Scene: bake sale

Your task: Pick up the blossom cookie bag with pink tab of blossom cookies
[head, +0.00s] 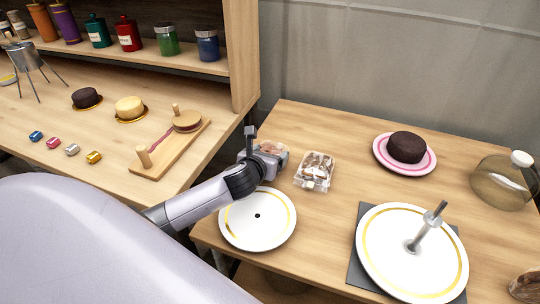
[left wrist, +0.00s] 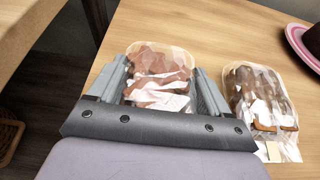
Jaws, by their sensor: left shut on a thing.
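My left gripper (head: 266,150) is at the left edge of the right-hand table, its fingers shut on the sides of a clear bag of reddish-brown cookies (left wrist: 160,62). In the head view this bag (head: 275,147) is partly hidden by the gripper. Its tab colour cannot be told. A second clear bag of brown cookies (head: 315,172) lies on the table just to the right, apart from the gripper. It also shows in the left wrist view (left wrist: 258,95), with a cream tab at its near end. My right gripper is not in view.
A white gold-ringed plate (head: 240,227) is in front of the gripper. A wooden press board (head: 170,163) lies on the left counter.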

